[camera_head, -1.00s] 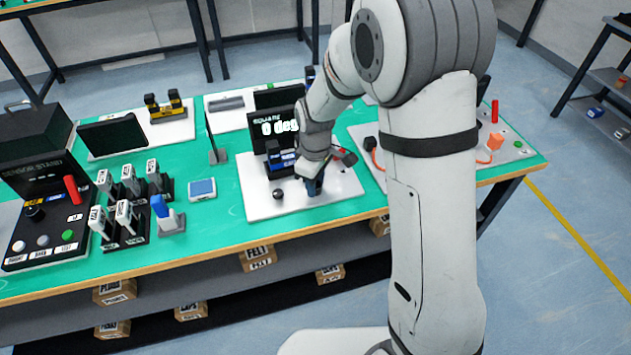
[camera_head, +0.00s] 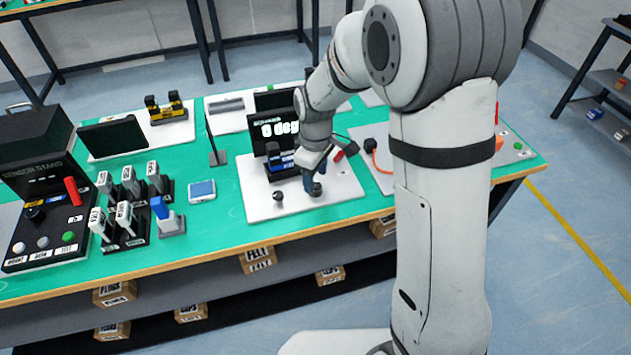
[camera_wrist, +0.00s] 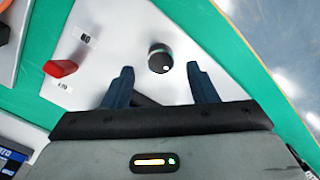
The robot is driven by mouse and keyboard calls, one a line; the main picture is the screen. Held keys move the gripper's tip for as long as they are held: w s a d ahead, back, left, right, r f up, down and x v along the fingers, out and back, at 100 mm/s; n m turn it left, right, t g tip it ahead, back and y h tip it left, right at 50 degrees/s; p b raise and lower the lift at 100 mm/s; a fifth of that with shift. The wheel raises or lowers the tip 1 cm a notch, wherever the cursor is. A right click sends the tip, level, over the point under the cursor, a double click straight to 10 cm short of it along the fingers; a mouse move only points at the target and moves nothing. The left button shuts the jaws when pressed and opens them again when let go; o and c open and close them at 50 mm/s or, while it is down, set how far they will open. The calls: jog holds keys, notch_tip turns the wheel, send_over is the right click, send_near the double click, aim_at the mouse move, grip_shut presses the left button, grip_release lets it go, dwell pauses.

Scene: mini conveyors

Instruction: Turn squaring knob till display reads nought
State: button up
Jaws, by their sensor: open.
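The display (camera_head: 272,127) is a black screen at the back of a white board (camera_head: 258,207). It reads "0 deg" under a small blurred heading. In the wrist view a round black knob (camera_wrist: 160,58) with a pale mark stands on the board. My gripper (camera_wrist: 160,71) is open, its two dark fingers apart. The knob lies just beyond the fingertips, between their lines, with nothing held. In the head view my gripper (camera_head: 313,186) is above the board's middle, and I cannot make out this knob there.
A red handle (camera_wrist: 60,68) sits beside the knob. A small dark round part (camera_head: 278,196) is at the board's front left. A blue-screened device (camera_head: 202,190) and a rack of white tools are further left. An orange cable (camera_head: 374,156) is on the right.

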aim_at(315, 186)
jog(key=shift+r, duration=2.25)
jog(key=shift+d+r, duration=0.1)
jog(key=s+d+r+m+t, duration=0.1)
jog(key=s+d+r+m, duration=0.2)
jog(key=s, duration=0.3)
jog(key=s+d+r+m, duration=0.3)
jog(key=s+d+m, duration=0.2)
jog(key=s+d, duration=0.1)
jog(key=s+d+r+m+t+p, duration=0.1)
jog(key=s+d+r+m, duration=0.2)
jog(key=s, duration=0.4)
jog(key=shift+s+d+r+m+t, duration=0.35)
jog(key=shift+d+m, duration=0.25)
jog(key=shift+d, duration=0.5)
